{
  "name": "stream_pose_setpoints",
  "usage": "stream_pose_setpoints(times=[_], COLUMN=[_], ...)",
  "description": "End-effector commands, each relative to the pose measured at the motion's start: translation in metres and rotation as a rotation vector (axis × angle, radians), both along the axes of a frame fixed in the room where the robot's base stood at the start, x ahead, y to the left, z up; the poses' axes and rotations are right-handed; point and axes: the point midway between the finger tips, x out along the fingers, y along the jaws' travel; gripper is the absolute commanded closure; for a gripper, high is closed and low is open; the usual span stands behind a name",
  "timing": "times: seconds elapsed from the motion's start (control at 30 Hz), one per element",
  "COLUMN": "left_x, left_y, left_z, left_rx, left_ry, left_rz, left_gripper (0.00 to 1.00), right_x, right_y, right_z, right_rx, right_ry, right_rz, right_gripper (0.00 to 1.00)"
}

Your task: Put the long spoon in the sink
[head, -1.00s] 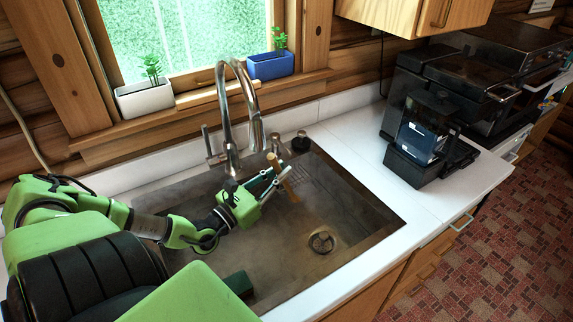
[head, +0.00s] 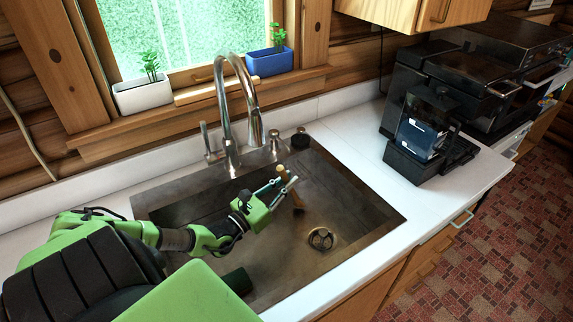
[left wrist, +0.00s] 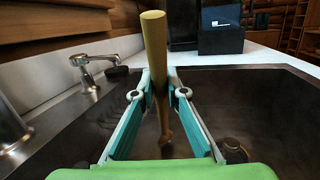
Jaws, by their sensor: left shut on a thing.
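The long spoon (head: 297,197) is wooden and is held by my left gripper (head: 280,186) over the sink basin. In the left wrist view the spoon (left wrist: 154,42) stands steeply between the two fingers of my left gripper (left wrist: 160,93), which are shut on it. Its upper end rises above the fingers and its lower end points down toward the basin. I cannot tell whether the lower end touches the sink floor. The sink (head: 345,215) is a dark metal basin set in the white counter. My right gripper is not in view.
A curved faucet (head: 228,115) stands behind the sink, to the left of the gripper. A black coffee machine (head: 425,135) stands on the counter (head: 365,150) at right. A round drain (head: 321,238) lies in the basin. Two planters (head: 143,96) sit on the sill.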

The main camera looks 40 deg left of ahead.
Motion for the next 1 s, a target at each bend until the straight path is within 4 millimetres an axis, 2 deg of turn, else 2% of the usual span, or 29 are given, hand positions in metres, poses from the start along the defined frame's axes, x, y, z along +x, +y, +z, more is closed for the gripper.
stream_pose_setpoints(times=[0.17, 0.2, 0.27, 0.57, 0.7, 0.8, 1.0], left_x=[0.0, 0.0, 0.0, 0.0, 0.0, -0.014, -0.044], left_y=[0.0, 0.0, 0.0, 0.0, 0.0, 0.0, 0.001], left_z=[-0.004, -0.003, -0.003, -0.002, 0.004, -0.005, -0.009], left_rx=[0.0, 0.0, 0.0, 0.0, 0.0, 0.0, 0.001], left_ry=[0.0, 0.0, 0.0, 0.0, 0.0, 0.004, 0.003], left_rz=[0.0, 0.0, 0.0, 0.0, 0.0, -0.002, -0.002], left_gripper=[1.0, 0.82, 0.7, 0.7, 0.7, 0.7, 0.7], right_x=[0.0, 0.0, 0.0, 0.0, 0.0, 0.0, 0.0], right_y=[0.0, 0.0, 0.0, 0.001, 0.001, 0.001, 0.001], right_z=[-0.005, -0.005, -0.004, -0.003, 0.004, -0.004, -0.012], right_rx=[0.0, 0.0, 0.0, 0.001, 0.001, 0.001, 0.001], right_ry=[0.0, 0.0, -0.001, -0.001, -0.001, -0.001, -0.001], right_rz=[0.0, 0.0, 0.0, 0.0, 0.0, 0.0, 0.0], right_gripper=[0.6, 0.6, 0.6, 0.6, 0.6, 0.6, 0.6])
